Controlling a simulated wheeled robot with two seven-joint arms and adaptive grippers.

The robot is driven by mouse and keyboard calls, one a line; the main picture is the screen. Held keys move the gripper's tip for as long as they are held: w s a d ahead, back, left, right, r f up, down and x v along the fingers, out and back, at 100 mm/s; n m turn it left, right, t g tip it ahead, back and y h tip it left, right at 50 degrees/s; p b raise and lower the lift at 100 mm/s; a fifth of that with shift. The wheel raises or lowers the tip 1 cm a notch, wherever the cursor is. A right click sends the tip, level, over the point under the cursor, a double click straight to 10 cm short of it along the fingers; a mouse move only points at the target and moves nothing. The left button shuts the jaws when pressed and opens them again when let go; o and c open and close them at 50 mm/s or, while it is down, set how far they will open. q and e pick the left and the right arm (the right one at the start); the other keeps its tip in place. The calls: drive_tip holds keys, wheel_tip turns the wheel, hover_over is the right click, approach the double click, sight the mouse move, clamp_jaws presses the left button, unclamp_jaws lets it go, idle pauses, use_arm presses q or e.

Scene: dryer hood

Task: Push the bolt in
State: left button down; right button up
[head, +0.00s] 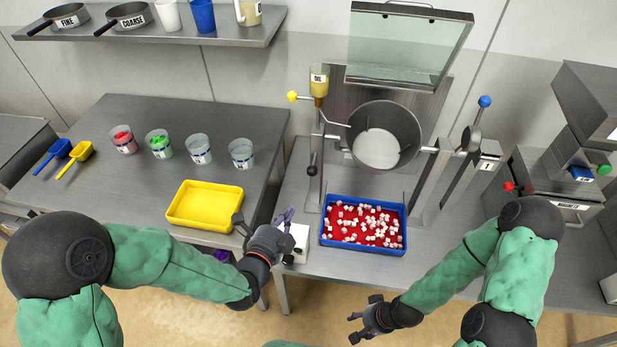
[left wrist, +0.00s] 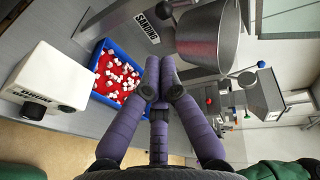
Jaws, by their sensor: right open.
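A small black knob (head: 312,170) is on the left side of the drum stand and looks like the bolt's handle, though I cannot tell for sure. The metal drum (head: 385,135) hangs between the stand's posts, open toward me; it also shows in the left wrist view (left wrist: 210,40). My left gripper (head: 285,215) is below and left of the knob, over the white box, apart from the stand. In the left wrist view its purple fingers (left wrist: 160,75) meet at the tips with nothing between them. My right gripper (head: 362,322) is open and empty, low in front of the table.
A yellow tray (head: 204,205) and several cups are on the left table. An oil bottle (head: 319,80) is above the stand's left side.

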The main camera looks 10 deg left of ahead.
sight(308, 173)
use_arm(q)
drive_tip(key=b+x, duration=0.1)
drive_tip(key=x, duration=1.3)
drive_tip(key=w+b, duration=0.2)
drive_tip(key=w, duration=0.1)
drive_tip(key=shift+w, duration=0.25)
drive_tip(key=shift+s, duration=0.1)
drive_tip(key=shift+a, duration=0.1)
